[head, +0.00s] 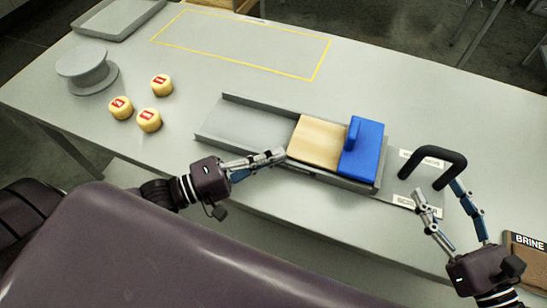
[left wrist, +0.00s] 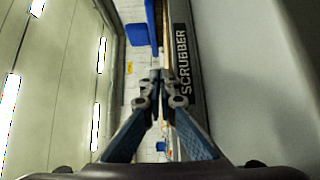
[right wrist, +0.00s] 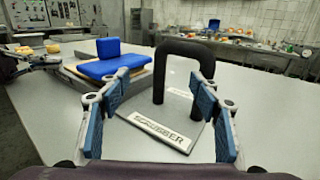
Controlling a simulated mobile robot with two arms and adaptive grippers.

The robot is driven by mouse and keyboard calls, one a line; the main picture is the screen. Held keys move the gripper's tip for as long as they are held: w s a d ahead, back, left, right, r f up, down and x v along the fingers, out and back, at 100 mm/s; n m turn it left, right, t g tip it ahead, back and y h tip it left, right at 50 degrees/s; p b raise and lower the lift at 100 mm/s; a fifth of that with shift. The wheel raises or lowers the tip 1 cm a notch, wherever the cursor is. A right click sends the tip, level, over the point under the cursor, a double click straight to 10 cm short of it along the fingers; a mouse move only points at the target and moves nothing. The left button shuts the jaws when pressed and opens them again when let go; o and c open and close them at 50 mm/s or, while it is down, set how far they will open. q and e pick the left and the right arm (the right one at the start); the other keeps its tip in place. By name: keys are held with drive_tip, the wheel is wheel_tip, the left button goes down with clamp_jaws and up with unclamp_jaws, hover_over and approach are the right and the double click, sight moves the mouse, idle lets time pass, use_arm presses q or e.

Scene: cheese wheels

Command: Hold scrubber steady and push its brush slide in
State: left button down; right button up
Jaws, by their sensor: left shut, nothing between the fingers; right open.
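The scrubber is a grey channel (head: 240,128) on the table, with a flat plate and a black arched handle (head: 436,160) at its right end. In the channel sit a tan wooden block (head: 315,142) and a blue piece (head: 364,150) with a raised grip, towards the right end. My left gripper (head: 280,156) is shut and empty, its tips at the channel's front wall beside the tan block; I cannot tell whether they touch. My right gripper (head: 438,190) is open near the handle, which shows between its fingers in the right wrist view (right wrist: 165,75).
Several small yellow cheeses (head: 149,121) and a grey round stand (head: 88,72) are at the left. A grey tray (head: 118,18) lies at the back left. A yellow outline (head: 240,62) marks empty table behind the channel. A box marked BRINE (head: 527,250) is at the right.

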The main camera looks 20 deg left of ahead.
use_arm(q)
drive_tip(key=shift+f, duration=0.4)
use_arm(e)
drive_tip(key=shift+s+d, duration=0.3)
drive_tip(key=shift+s, duration=0.2)
drive_tip(key=shift+s, duration=0.1)
use_arm(q)
drive_tip(key=shift+s+f, duration=0.1)
drive_tip(key=shift+f, duration=0.1)
use_arm(e)
drive_tip(key=shift+v, duration=4)
drive_tip(key=shift+r, duration=0.1)
